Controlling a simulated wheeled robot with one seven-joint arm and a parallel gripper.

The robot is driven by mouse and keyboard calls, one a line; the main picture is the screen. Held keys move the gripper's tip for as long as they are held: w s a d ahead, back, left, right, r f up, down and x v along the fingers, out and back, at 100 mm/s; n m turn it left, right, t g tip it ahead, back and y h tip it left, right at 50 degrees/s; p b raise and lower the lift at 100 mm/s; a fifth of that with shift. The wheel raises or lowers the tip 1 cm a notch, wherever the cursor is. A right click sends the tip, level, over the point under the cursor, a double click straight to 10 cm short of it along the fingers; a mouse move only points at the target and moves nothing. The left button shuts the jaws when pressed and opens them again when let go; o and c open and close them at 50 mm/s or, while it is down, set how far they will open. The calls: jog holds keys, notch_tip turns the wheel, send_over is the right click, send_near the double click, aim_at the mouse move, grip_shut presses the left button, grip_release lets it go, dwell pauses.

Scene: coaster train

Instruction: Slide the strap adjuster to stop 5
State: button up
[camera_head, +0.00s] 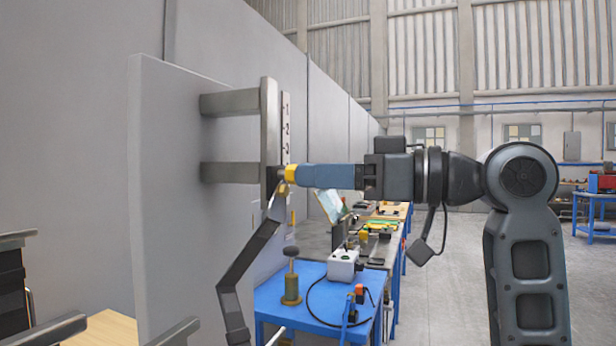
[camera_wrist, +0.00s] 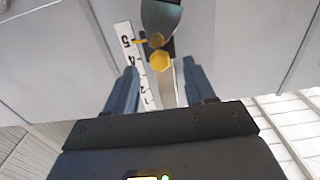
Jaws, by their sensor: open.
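The strap adjuster is a dark slider with a yellow hexagonal knob (camera_wrist: 160,60) on a vertical metal rail (camera_head: 269,125). The knob also shows as yellow in the head view (camera_head: 290,173), at my fingertips. A yellow pointer (camera_wrist: 140,41) reaches from the slider to the white number scale (camera_wrist: 127,45), at about the 5 mark. The dark strap (camera_head: 250,252) hangs from the adjuster. My gripper (camera_wrist: 159,68) is open, its blue fingers on either side of the knob in the wrist view, with gaps. It also shows in the head view (camera_head: 298,175), level and pointing left. Contact cannot be told.
Two grey brackets (camera_head: 228,173) join the rail to a tall grey panel (camera_head: 165,210). A blue workbench (camera_head: 318,290) with a white box (camera_head: 343,265) and tools stands below and behind my gripper. Open floor (camera_head: 435,270) lies to the right.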

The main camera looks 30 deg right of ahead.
jog(key=v, duration=0.4)
jog(key=shift+s+d, duration=0.2)
jog(key=shift+s, duration=0.1)
dwell(0.5)
jog(key=s+a+f+m+t+h, duration=0.15)
jog(key=f+m+h, duration=0.4)
jog(key=f, duration=1.05)
jog(key=s+a+f+m+t+h, duration=0.1)
jog(key=s+f+m+t+h, duration=0.2)
jog(key=f+m, duration=0.85)
jog(key=s+a+f+n+g+h, duration=0.25)
jog(key=s+f+n, duration=0.25)
jog(key=s+f, duration=0.7)
jog(key=s+a+n+g, duration=0.1)
jog(key=s+n, duration=0.3)
jog(key=s, duration=1.3)
jog(key=shift+a+n+g, duration=0.25)
jog(key=shift+n+g, duration=0.05)
